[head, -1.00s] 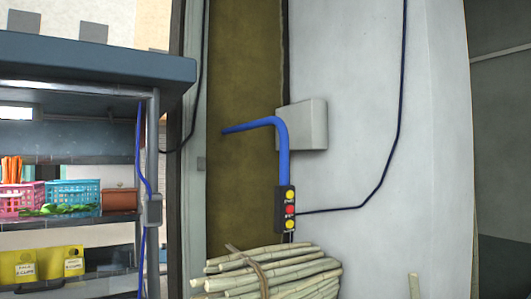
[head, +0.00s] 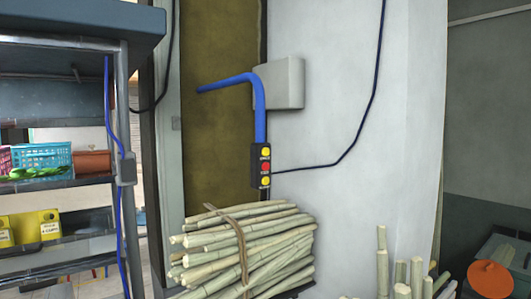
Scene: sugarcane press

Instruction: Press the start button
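A small black control box (head: 260,166) hangs at the end of a blue pipe (head: 261,120) near the middle of the head view. It has a yellow button (head: 266,152) at the top, a red button (head: 266,167) in the middle and another yellow button (head: 266,181) at the bottom. The labels beside the buttons are too small to read surely. Neither of my grippers is in view, and nothing touches the box.
A tied bundle of cane (head: 245,250) lies below the box. More cane pieces (head: 382,265) stand at the lower right, near an orange round object (head: 490,279). A metal shelf (head: 60,190) with baskets is at the left. A grey wall box (head: 282,83) hangs behind the pipe.

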